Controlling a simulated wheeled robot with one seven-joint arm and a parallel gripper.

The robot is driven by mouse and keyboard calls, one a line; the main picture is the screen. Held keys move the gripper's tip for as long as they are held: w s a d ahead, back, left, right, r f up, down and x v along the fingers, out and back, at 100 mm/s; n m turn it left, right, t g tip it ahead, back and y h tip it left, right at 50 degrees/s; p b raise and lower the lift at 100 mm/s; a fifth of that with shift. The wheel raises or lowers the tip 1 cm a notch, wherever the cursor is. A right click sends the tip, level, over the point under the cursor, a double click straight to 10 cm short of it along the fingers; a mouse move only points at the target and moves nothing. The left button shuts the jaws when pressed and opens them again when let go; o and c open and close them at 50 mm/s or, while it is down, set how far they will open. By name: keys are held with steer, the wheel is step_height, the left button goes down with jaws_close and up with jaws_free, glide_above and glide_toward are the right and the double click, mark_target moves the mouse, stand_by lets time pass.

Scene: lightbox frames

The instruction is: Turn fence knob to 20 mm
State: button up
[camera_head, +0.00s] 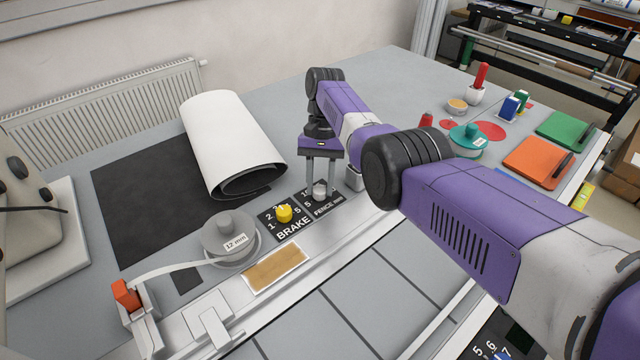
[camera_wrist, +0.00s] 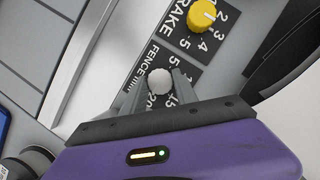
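The fence knob (camera_head: 320,188) is a small pale grey knob on a black dial plate lettered "FENCE mm" (camera_head: 328,208). My gripper (camera_head: 320,182) points down over it, with one finger on each side. In the wrist view the fence knob (camera_wrist: 159,82) sits between the two fingertips (camera_wrist: 160,90). Whether the fingers press on it or leave a thin gap is not clear. Some dial numbers show around it, but the fingers cover part of the scale. I cannot read where the knob points.
The yellow brake knob (camera_head: 284,212) is on its own dial just left of the fence dial. A grey "12 mm" disc (camera_head: 231,238) stands farther left. A white paper roll (camera_head: 232,145) lies behind on a black mat (camera_head: 130,200). A small grey block (camera_head: 355,179) stands close right of my gripper.

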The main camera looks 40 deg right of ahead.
steer(key=o, duration=0.3)
steer(key=b+v, duration=0.3)
steer(key=v, duration=0.2)
steer(key=shift+d+r, duration=0.1)
steer(key=shift+w+b, duration=0.1)
steer(key=shift+b, duration=0.6)
steer(key=shift+w+d+r+b, duration=0.2)
steer(key=shift+r+b, duration=0.3)
steer(key=shift+b, duration=0.4)
steer(key=shift+d+r+b, duration=0.1)
steer(key=shift+r+b, duration=0.55)
steer(key=shift+r, duration=0.05)
